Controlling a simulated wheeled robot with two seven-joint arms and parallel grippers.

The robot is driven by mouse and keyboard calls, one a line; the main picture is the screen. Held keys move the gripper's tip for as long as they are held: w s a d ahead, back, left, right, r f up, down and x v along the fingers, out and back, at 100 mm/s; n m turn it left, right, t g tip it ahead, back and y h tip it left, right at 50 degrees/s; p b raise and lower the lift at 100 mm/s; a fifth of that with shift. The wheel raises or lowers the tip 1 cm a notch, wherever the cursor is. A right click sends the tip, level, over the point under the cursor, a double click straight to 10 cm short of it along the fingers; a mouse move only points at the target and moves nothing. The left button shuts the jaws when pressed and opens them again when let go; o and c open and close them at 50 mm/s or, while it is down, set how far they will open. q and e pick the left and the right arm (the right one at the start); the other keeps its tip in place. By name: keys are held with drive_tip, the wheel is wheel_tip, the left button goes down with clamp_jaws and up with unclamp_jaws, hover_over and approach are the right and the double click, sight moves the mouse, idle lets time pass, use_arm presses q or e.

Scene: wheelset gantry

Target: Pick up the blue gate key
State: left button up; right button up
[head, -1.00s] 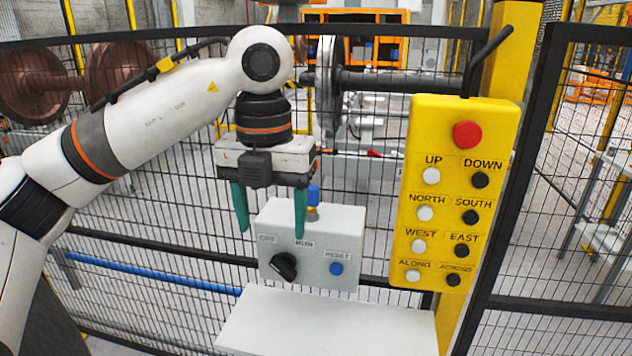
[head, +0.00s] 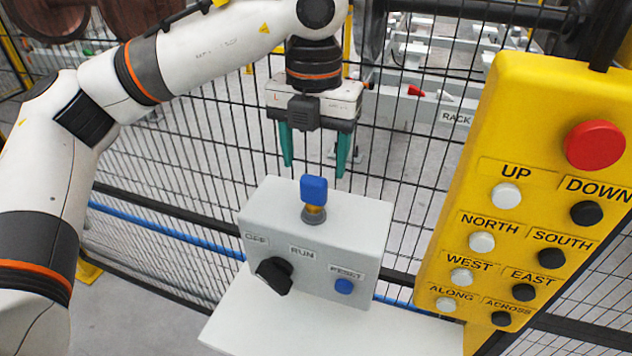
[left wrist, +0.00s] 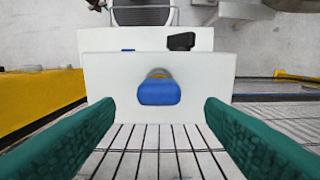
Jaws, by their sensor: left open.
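The blue gate key (head: 314,190) stands upright in a lock on top of the grey control box (head: 350,217). In the left wrist view the blue key head (left wrist: 159,92) lies centred between the fingers, farther from the camera than they are. My left gripper (head: 313,172) is open and empty, with green fingers pointing down. In the head view its fingertips appear just above and behind the key, one on each side. No touch shows. My right gripper is not in view.
The box carries a black OFF/RUN knob (head: 274,275) and a blue RESET button (head: 344,286), above a white shelf (head: 300,325). A yellow button pendant (head: 520,200) stands close on the right. A black mesh fence (head: 400,215) runs behind the box.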

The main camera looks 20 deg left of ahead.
sight(314, 175)
use_arm(q)
wheel_tip(314, 175, down, 2)
drive_tip(key=shift+f, duration=0.1)
drive_tip(key=shift+f+p, duration=0.5)
drive_tip(key=shift+f, duration=0.05)
drive_tip(key=f, duration=0.1)
drive_tip(key=f+p, duration=0.1)
drive_tip(key=f, duration=0.1)
drive_tip(key=shift+s+f, duration=0.3)
drive_tip(key=shift+s, duration=0.05)
drive_tip(key=shift+f, duration=0.4)
drive_tip(key=c, duration=1.1)
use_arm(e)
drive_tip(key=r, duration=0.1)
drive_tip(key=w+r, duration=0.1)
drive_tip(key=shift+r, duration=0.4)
